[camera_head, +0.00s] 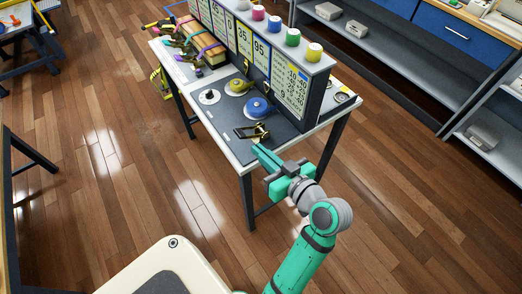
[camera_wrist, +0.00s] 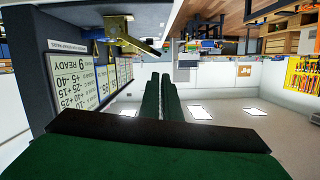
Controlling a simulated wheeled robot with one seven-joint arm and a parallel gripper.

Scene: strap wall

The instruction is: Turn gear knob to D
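I cannot make out a gear knob marked with a D in either view. The workbench holds a white disc (camera_head: 209,97), a yellow round piece (camera_head: 238,86) and a blue round piece (camera_head: 257,107) in a row. A brass-coloured buckle-like piece (camera_head: 252,132) lies near the front corner; in the wrist view it shows at the upper left (camera_wrist: 135,38). My gripper (camera_head: 260,152) is beside the bench's front corner, close to the brass piece but apart from it. In the wrist view its two green fingers (camera_wrist: 160,78) lie nearly together, with nothing visible between them.
A grey upright panel (camera_head: 290,84) with number signs runs along the bench's back; several coloured rolls stand on top. Strapped wooden pieces (camera_head: 203,47) lie at the bench's far end. Grey shelves (camera_head: 385,62) stand at the right. The wooden floor (camera_head: 120,150) left of the bench is clear.

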